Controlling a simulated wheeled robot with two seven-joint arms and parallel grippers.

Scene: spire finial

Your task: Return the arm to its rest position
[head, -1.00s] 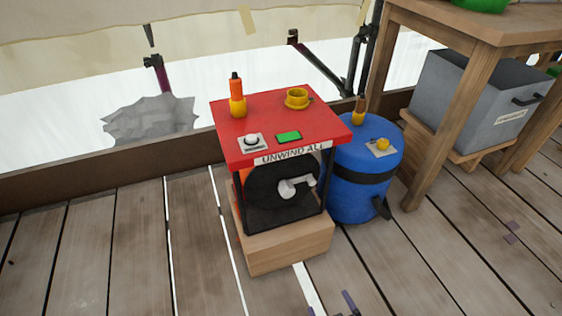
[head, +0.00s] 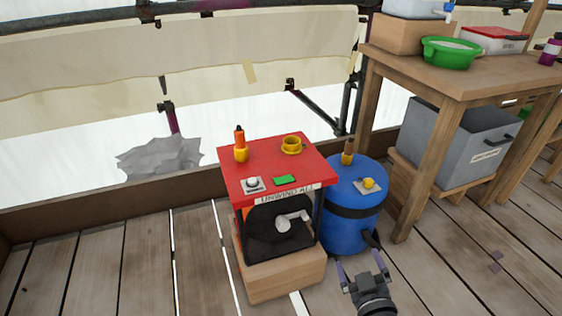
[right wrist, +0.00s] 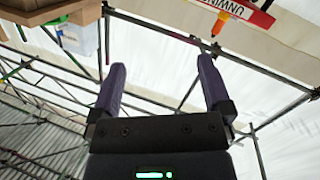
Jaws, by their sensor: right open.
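My right gripper (head: 363,270) is at the bottom of the head view, in front of the blue drum. Its two purple fingers are spread apart with nothing between them. The right wrist view also shows the open, empty fingers (right wrist: 160,88). My left gripper does not show in any view. A red-topped machine (head: 290,160) marked "UNWIND ALL" stands on a wooden block (head: 285,280). On its top are an orange-and-yellow spire piece (head: 240,148), a yellow ring-shaped cup (head: 291,145), a white button and a green panel.
The blue drum (head: 350,220) stands right of the machine. A wooden table (head: 450,75) at the right carries a green bowl (head: 450,55) and a red-lidded box (head: 493,40). A grey bin (head: 460,145) sits on a low stand beneath. Plank floor at the left front is clear.

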